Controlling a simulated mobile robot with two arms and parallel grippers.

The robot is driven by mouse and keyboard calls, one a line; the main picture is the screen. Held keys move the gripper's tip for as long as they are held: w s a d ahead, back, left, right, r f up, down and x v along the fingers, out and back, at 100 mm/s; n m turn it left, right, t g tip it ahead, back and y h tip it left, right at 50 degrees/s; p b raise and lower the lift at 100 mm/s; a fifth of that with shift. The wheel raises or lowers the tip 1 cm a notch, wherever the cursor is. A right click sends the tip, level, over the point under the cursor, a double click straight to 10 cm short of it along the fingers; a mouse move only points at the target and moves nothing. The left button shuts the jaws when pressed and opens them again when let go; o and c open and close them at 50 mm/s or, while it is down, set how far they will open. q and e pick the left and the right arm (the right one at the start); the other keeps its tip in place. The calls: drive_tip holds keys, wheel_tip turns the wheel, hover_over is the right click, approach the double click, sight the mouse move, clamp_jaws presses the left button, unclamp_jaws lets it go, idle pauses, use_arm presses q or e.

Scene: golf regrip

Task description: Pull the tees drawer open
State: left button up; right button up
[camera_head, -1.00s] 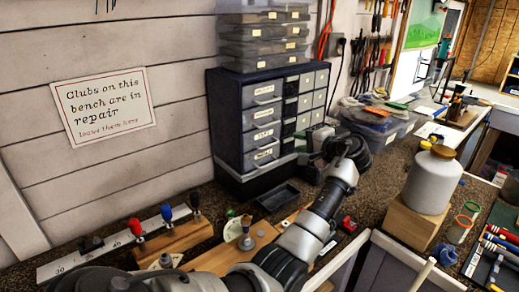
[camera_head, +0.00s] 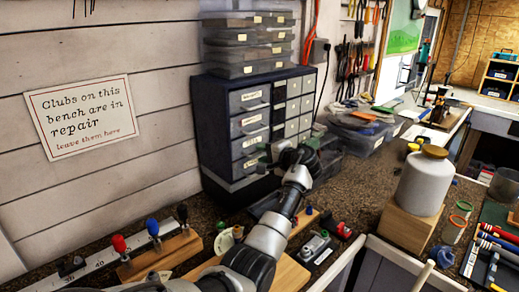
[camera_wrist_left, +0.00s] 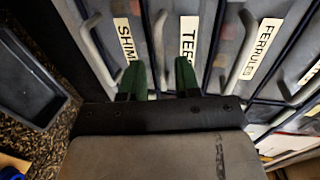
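The tees drawer (camera_wrist_left: 204,30) is a grey drawer front with a "TE…" label and a curved pull handle (camera_wrist_left: 161,40) in the left wrist view. It appears closed, between the shim drawer (camera_wrist_left: 110,20) and the ferrules drawer (camera_wrist_left: 268,30). My left gripper (camera_wrist_left: 160,78) is open, with its green fingertips apart on either side of the tees handle. Whether they touch it I cannot tell. In the head view, my left gripper (camera_head: 264,163) is at the lower large drawers of the dark blue cabinet (camera_head: 215,95), partly hiding them. My right gripper is not in view.
A dark tray (camera_wrist_left: 30,80) lies on the bench below the cabinet. Clear cases (camera_head: 248,45) are stacked on top. A rack with coloured handles (camera_head: 158,252) stands at front left, and a white jar (camera_head: 424,182) on a wooden block at right.

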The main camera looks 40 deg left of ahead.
use_arm(q)
drive_tip(key=shift+x, duration=1.1)
clamp_jaws()
